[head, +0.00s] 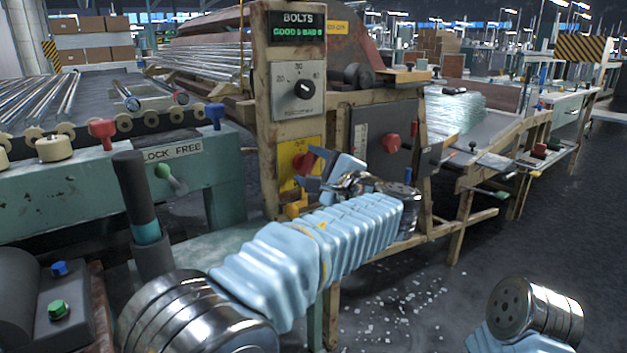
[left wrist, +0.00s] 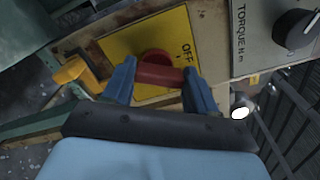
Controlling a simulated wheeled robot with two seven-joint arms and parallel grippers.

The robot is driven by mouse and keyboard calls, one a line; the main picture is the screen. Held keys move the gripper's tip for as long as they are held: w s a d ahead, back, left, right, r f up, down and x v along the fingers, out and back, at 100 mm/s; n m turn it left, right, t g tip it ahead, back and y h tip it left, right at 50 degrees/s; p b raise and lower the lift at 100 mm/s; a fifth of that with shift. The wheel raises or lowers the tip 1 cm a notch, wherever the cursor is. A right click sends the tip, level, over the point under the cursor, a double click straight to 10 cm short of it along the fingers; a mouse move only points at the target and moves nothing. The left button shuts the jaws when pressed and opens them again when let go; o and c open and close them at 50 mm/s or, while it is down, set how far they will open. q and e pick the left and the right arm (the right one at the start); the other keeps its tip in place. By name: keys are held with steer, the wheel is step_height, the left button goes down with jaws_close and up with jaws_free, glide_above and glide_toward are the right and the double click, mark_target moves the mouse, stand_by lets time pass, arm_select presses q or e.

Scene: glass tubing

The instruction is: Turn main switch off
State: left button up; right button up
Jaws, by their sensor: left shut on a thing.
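The main switch is a red rotary handle (left wrist: 160,74) on a yellow plate (left wrist: 120,45) on the wooden post. The word OFF shows beside the handle in the left wrist view. My left gripper (left wrist: 160,84) is shut on the handle, with one blue finger at each end of its bar. In the head view the yellow plate (head: 287,158) and part of the red handle (head: 303,161) show behind my left gripper (head: 318,172), which partly hides them. My right gripper is out of view; only a piece of that arm shows at the lower right.
The torque dial (head: 303,90) sits just above the switch, under the BOLTS display (head: 297,24). A dark lever (head: 140,200) stands at left.

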arm_select(q)
steer(key=n+b, duration=0.2)
steer(key=n, duration=0.1)
steer(key=shift+f+n+b, duration=0.25)
steer(key=shift+n+b, duration=0.05)
steer(key=shift+b, duration=0.1)
steer(key=shift+s+r+n+b, duration=0.1)
steer(key=shift+n+b, duration=0.85)
steer(key=shift+n, duration=0.35)
steer(key=shift+a, duration=0.1)
steer(key=o, duration=1.1)
steer(key=shift+c, duration=0.2)
steer(key=v, duration=1.3)
steer(key=shift+s+d, duration=0.25)
steer(key=shift+s, duration=0.1)
